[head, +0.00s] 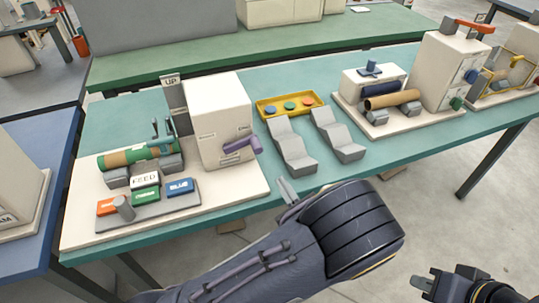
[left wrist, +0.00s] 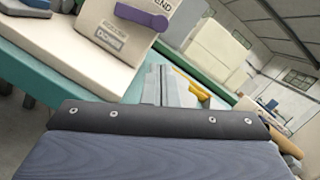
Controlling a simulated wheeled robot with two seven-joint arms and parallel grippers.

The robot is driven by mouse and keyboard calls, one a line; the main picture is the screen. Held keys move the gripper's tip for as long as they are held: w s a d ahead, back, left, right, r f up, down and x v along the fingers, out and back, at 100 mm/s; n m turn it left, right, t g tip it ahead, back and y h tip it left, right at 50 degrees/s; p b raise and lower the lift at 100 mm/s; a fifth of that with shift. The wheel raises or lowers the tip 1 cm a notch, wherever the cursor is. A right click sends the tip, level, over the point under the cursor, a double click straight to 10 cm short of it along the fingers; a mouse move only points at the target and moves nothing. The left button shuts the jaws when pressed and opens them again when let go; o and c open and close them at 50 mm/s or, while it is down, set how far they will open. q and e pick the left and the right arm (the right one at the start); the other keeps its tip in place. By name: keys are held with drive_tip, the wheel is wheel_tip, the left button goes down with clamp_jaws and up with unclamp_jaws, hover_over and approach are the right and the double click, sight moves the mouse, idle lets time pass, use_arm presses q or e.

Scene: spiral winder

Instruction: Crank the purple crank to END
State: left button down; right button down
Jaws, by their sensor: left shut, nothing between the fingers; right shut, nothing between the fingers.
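The purple crank (head: 241,145) sticks out from the front face of a white box (head: 219,110) on the left station. In the left wrist view the purple crank (left wrist: 142,17) lies at the top, below a label partly reading "END". My left gripper (head: 287,188) is shut and empty, in front of the table edge, right of and below the crank and apart from it. The dark housing of my left arm fills the bottom of the left wrist view. My right gripper (head: 424,286) is shut and empty at the lower right, away from the table.
A green roll (head: 112,160) and several coloured labelled blocks share the crank's white base. Two grey chutes (head: 289,143) and a yellow tray (head: 288,105) stand to the right. Another white machine (head: 455,70) is farther right. Bare teal table (head: 240,212) lies along the front edge.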

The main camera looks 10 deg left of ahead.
use_arm(q)
drive_tip(key=shift+n, duration=0.8)
drive_tip(key=p+x, duration=0.1)
drive_tip(key=x, duration=0.9)
drive_tip(key=shift+s+r+p, duration=0.1)
drive_tip(key=shift+p, duration=0.25)
drive_tip(key=shift+s+a+r+n, duration=0.15)
drive_tip(key=shift+a+r+n, duration=0.05)
drive_tip(key=shift+r+n, duration=0.55)
